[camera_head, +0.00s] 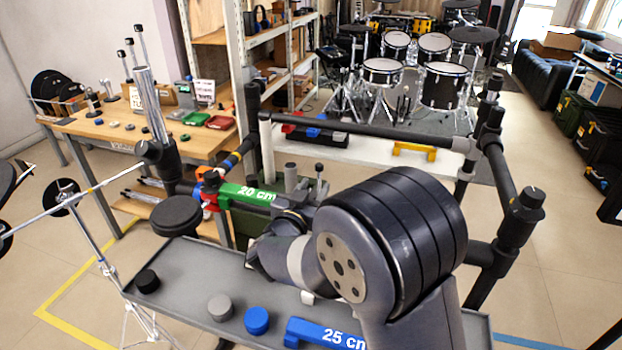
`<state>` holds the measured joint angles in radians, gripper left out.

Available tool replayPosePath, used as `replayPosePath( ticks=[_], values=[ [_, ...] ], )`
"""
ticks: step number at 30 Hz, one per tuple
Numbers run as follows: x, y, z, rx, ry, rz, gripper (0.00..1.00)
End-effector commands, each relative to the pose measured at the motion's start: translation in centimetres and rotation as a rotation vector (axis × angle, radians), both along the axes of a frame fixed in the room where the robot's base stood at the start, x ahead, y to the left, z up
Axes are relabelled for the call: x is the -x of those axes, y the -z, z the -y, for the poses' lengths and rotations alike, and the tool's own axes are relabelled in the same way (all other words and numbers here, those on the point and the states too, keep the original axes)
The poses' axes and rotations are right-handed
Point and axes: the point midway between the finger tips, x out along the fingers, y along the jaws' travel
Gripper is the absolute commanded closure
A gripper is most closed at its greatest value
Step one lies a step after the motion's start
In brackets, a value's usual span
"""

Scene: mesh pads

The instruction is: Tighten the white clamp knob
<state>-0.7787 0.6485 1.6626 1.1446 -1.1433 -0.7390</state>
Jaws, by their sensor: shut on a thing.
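My own arm fills the middle of the view, and its large dark joint covers much of the scene behind it. The end of my wrist with my gripper (291,220) shows only in part, by the right end of a green gauge marked 20 cm (240,194). The fingertips and whatever is between them are hidden. I cannot make out a white clamp knob on the rack; it may be behind my arm. The dark rack tube (365,131) runs across the back between clamped posts. A black clamp (522,205) sits on the right post.
A grey tray (185,262) in front holds a black knob (147,281), a grey knob (220,307), a blue knob (257,320) and a blue 25 cm gauge (325,335). A yellow gauge (414,151) lies on a white surface behind. A wooden workbench (110,138) stands left.

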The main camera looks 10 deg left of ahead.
Motion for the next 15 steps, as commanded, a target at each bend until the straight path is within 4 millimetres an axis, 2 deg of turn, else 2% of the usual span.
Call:
replayPosePath(
  ticks=[6,15],
  values=[
    [0.03,-0.21,0.05,0.002,0.09,0.001,0.86],
    [0.05,-0.09,0.25,0.0,0.137,0.003,0.86]
  ],
)
